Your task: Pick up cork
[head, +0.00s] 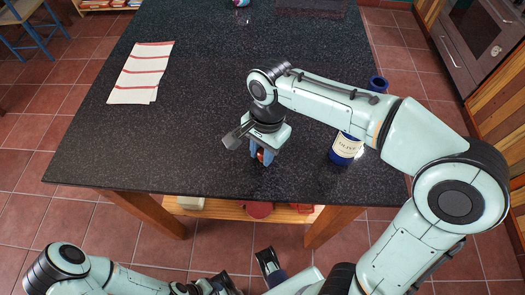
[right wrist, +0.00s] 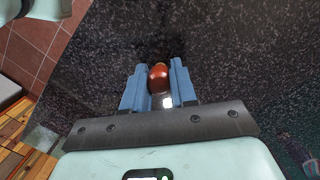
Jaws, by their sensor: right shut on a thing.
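The cork is a small, rounded, reddish-brown piece (right wrist: 159,77) with a paler end, held between the two blue fingers of my right gripper (right wrist: 158,85) in the right wrist view. In the head view my right gripper (head: 260,158) points down at the front part of the dark counter, and only a bit of red shows between its fingers. My right gripper is shut on this piece. It is low over the counter; I cannot tell if the piece still touches the surface.
A blue bottle with a cream label (head: 346,147) stands right of my right gripper, partly under my arm. A dark blue item (head: 377,84) is behind it. A striped cloth (head: 141,72) lies on the left of the dark counter (head: 205,95). The counter's middle is clear.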

